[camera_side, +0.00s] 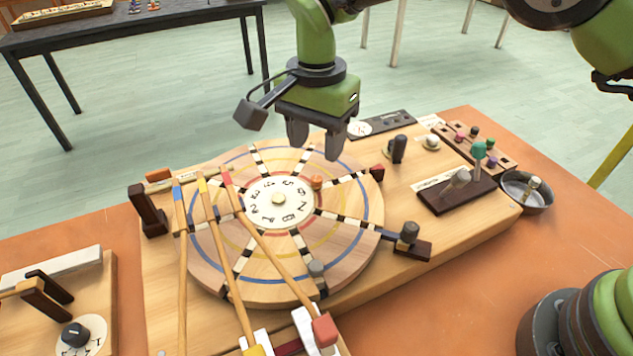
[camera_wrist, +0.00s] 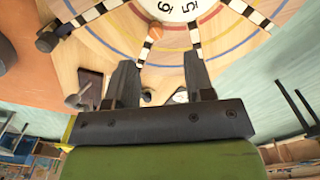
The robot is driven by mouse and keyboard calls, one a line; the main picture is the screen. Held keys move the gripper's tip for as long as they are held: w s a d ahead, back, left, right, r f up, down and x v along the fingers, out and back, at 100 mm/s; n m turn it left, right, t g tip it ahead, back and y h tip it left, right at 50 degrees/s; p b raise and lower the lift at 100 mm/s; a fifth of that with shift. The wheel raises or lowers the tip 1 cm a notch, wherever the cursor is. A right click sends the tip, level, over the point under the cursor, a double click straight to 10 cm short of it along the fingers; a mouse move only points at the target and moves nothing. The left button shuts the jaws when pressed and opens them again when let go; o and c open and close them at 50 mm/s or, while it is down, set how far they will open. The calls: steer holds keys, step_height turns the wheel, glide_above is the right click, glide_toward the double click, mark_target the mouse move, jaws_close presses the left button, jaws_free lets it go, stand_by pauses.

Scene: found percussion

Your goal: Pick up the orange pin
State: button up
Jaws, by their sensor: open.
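The orange pin (camera_side: 316,182) is a small upright peg on the round wooden disc (camera_side: 345,240), beside the white numbered hub (camera_side: 279,200). In the wrist view the orange pin (camera_wrist: 155,31) shows beyond the fingertips, near the numbered hub (camera_wrist: 172,8). My gripper (camera_side: 316,150) is open, pointing down above the far side of the disc. Its two fingers are apart with nothing between them, and the pin stands clear of them. The fingers also show in the wrist view (camera_wrist: 158,58).
Three long mallets (camera_side: 213,240) lie across the disc's left side. A grey peg (camera_side: 316,270) stands on the disc near its front. To the right are a dark pad (camera_side: 437,203) and a metal bowl (camera_side: 540,205).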

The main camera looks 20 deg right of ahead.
mark_target(316, 178)
steer(key=f, duration=0.3)
steer(key=s+f, duration=0.1)
steer(key=f, duration=0.1)
steer(key=shift+a, duration=0.25)
steer(key=shift+w+f, duration=0.1)
steer(key=shift+f, duration=0.5)
jaws_close()
